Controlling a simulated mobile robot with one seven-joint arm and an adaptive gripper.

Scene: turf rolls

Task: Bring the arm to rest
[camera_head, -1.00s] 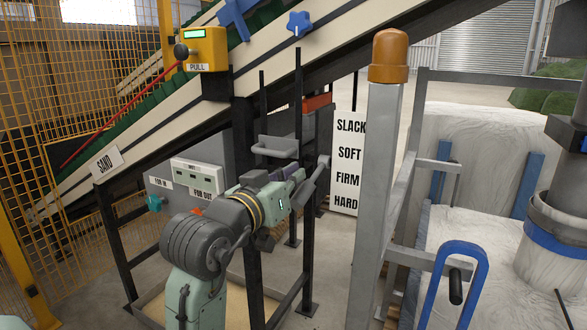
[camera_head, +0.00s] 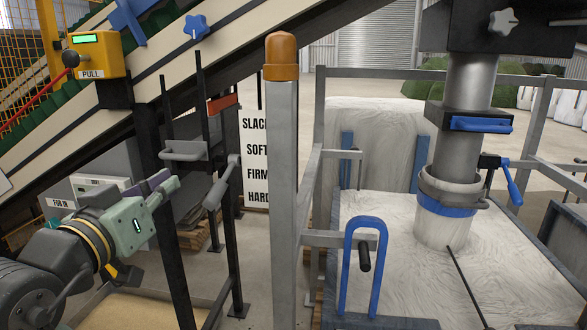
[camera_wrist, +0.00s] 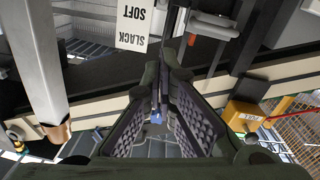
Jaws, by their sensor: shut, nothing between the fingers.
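My arm reaches up from the lower left of the head view. My gripper (camera_head: 160,186) is at its end, in front of the dark conveyor frame and left of the grey post. In the wrist view my gripper (camera_wrist: 164,75) points away from the camera, its two ridged finger pads drawing together toward the tips. It is shut and empty. The fingertips are small and partly obscured in the head view, and I cannot tell how close they are to the frame.
A grey post (camera_head: 283,190) with an orange cap stands right of my arm. The yellow pull box (camera_head: 97,55) and sloping conveyor (camera_head: 215,50) are above. A SLACK-to-HARD sign (camera_head: 256,160) stands behind. A filling spout (camera_head: 452,150) hangs over a white bag (camera_head: 400,260) at right.

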